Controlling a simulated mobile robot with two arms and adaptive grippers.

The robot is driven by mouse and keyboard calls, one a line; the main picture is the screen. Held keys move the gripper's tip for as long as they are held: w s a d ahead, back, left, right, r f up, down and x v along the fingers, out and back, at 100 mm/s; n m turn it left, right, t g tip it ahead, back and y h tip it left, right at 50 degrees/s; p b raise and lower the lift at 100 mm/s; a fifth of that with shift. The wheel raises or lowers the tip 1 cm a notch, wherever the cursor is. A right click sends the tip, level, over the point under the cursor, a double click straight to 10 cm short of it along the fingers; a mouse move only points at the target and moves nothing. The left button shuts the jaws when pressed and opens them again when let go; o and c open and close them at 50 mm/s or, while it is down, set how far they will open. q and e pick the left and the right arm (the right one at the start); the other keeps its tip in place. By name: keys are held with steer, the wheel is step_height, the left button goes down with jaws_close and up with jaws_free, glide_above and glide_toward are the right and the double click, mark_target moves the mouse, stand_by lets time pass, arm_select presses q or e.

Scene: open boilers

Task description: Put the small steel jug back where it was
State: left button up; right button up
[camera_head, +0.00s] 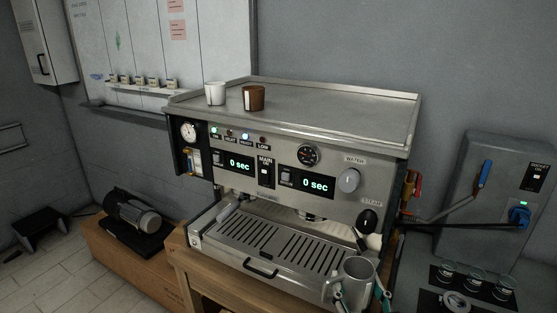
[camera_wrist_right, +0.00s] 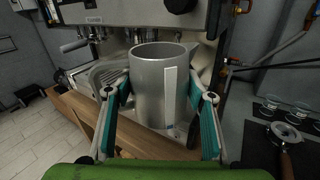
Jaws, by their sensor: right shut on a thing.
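The small steel jug (camera_head: 352,277) is a grey metal cup with a handle, at the lower right of the head view in front of the espresso machine's right end. It also fills the middle of the right wrist view (camera_wrist_right: 162,88), upright with its open rim up. My right gripper (camera_head: 362,292) is shut on the jug, with a teal-lined finger on each side of it. What lies under the jug is hidden, so I cannot tell whether it touches anything. My left gripper is not in view.
The espresso machine (camera_head: 300,129) stands on a wooden bench (camera_head: 180,262), its slotted drip tray (camera_head: 278,241) left of the jug. A white cup (camera_head: 215,93) and a brown cup (camera_head: 253,98) stand on top. At right are a socket box (camera_head: 490,190) and a dark mat with several glasses.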

steer(key=shift+y, duration=0.5)
steer(key=s, duration=0.2)
steer(key=s+a, duration=0.1)
steer(key=s, duration=0.1)
steer(key=shift+s+a+r, duration=0.1)
steer(key=shift+s+a, duration=0.05)
glide_toward(355, 296)
steer(key=f, duration=0.2)
steer(key=shift+w+f, duration=0.25)
steer(key=shift+f, duration=0.15)
steer(key=shift+a, duration=0.1)
